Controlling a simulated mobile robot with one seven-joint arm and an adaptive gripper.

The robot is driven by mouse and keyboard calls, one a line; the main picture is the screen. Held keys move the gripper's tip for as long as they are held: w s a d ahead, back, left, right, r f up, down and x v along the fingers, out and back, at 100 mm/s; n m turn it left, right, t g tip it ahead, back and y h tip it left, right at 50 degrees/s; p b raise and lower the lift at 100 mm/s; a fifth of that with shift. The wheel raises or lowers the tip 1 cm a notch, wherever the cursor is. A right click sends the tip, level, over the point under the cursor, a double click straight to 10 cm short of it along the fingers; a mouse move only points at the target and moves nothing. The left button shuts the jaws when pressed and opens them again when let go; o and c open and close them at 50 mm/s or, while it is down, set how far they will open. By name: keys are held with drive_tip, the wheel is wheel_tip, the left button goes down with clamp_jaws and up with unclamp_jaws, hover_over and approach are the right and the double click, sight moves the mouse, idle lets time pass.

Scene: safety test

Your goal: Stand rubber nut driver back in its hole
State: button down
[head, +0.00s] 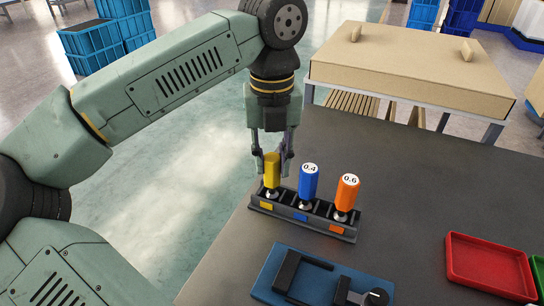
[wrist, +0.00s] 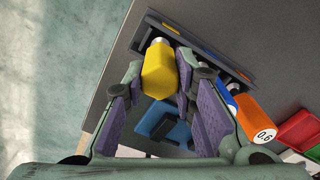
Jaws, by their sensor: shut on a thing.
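My gripper (head: 272,167) is shut on a yellow-handled driver (head: 271,175), one finger on each side of the handle. The driver is upright over the left end of a dark rack (head: 303,219), at the slot with a yellow label. Its lower metal part shows at the rack's top; I cannot tell how deep it sits. In the wrist view the yellow handle (wrist: 160,72) lies between the purple finger pads. A blue driver (head: 308,182) marked 0.4 and an orange driver (head: 346,192) marked 0.6 stand in the rack to its right.
A blue fixture (head: 268,278) with dark clamp parts lies in front of the rack. A red tray (head: 488,262) and a green tray (head: 538,270) are at the right. A cardboard-coloured box (head: 415,65) stands behind. The dark table (head: 420,170) is clear right of the rack.

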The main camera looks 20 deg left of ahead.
drive_tip(key=c, duration=1.2)
unclamp_jaws()
drive_tip(key=shift+c, duration=0.2)
drive_tip(key=o, duration=0.4)
drive_tip(key=shift+r+p, duration=2.35)
drive_tip(key=shift+r, duration=1.2)
drive_tip(key=shift+f, duration=0.1)
